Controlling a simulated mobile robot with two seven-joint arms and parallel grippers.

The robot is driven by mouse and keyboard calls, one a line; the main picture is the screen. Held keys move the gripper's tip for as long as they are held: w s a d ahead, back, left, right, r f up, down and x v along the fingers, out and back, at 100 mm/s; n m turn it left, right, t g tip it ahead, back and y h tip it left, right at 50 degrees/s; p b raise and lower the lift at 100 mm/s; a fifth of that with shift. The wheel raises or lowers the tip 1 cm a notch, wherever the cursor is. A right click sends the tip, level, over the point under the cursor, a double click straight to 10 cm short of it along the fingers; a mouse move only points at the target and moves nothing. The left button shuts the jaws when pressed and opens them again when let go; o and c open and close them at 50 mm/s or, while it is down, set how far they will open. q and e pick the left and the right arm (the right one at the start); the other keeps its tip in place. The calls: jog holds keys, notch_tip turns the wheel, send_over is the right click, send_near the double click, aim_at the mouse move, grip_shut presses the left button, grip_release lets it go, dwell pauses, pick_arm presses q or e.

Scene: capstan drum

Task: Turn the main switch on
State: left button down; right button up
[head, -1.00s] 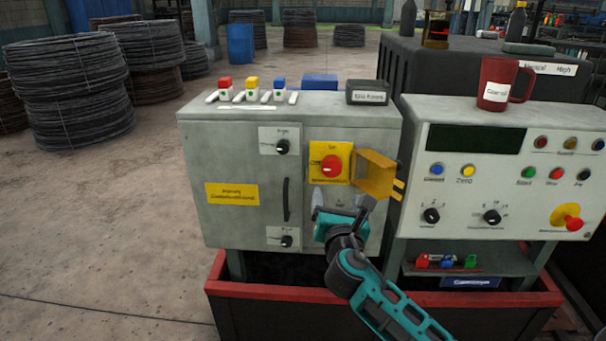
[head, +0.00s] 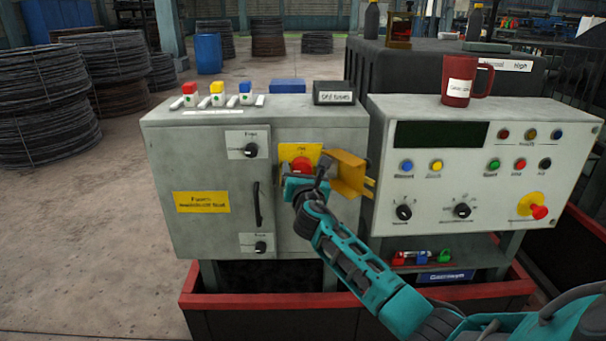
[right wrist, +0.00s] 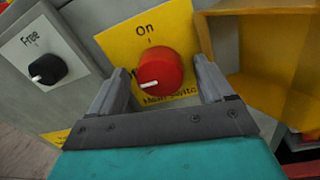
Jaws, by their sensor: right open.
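The main switch is a red round knob (right wrist: 160,70) on a yellow plate (right wrist: 122,42) in the right wrist view. The plate reads "On" above the knob. The knob's white mark points to the lower left, away from "On". In the head view the red knob (head: 302,164) is partly covered by my right gripper (head: 306,178). In the right wrist view my right gripper (right wrist: 160,88) is open, with one finger on each side of the knob; I cannot tell whether they touch it. My left gripper is not in view.
An open yellow cover (head: 350,174) stands out just right of the switch. A black knob marked "Free" (right wrist: 46,68) is to its left. A door handle (head: 258,204) is below left. The control panel (head: 480,170) with a red mug (head: 458,92) stands at right.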

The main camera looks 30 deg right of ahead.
jog(key=c, duration=1)
jog(key=shift+c, duration=0.2)
